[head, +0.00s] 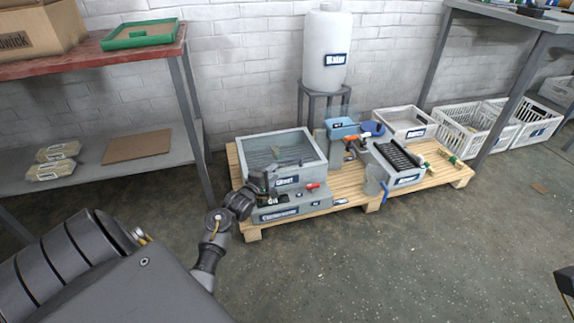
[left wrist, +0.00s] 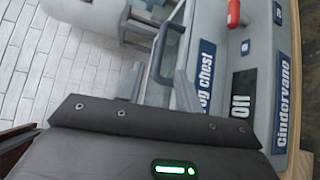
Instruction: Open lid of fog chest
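The fog chest is a grey box (head: 319,172) on the left of the pallet, with a pale rim around a darker, streaked top. Its blue label, partly covered, also shows in the left wrist view (left wrist: 206,75). A dark curved handle (left wrist: 170,45) stands out from the chest there. My left gripper (head: 266,180) is at the chest's front left. In the left wrist view its two grey fingers (left wrist: 170,90) are apart, with the handle between their tips; contact is unclear. The lid looks down, though my gripper hides part of the front.
The wooden pallet (head: 415,189) also carries other machines. A red-topped bench (head: 90,55) stands left. The floor in front is clear.

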